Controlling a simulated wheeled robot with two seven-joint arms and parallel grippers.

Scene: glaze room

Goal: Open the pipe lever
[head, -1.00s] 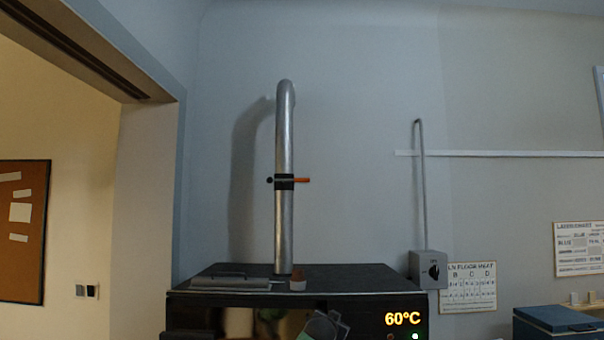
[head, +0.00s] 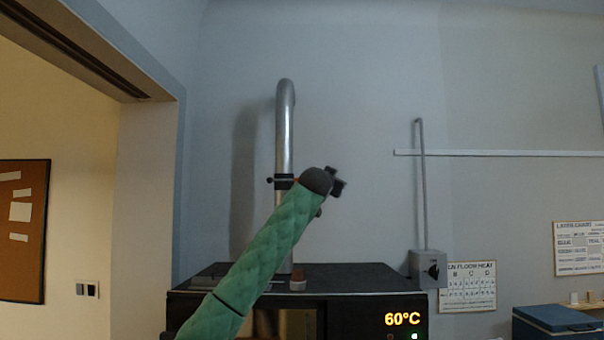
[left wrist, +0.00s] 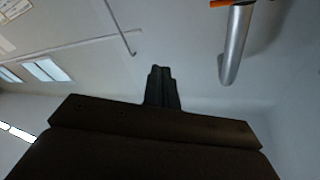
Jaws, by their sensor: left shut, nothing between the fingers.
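The silver pipe (head: 285,130) rises from the top of the black kiln and bends over at its upper end. A black collar (head: 280,184) with a small dark knob on its left sits around it. The orange lever is mostly hidden behind my arm in the head view; its orange handle (left wrist: 230,3) shows at the top edge of the left wrist view, by the pipe (left wrist: 235,45). My left gripper (head: 339,182) is raised at the lever's height, right of the pipe. Its fingers (left wrist: 161,72) are shut and empty, apart from the lever. My right gripper is out of view.
The black kiln (head: 350,277) shows 60°C on its front. A grey switch box (head: 428,268) with a conduit is on the wall at right. The wall around the upper pipe is clear.

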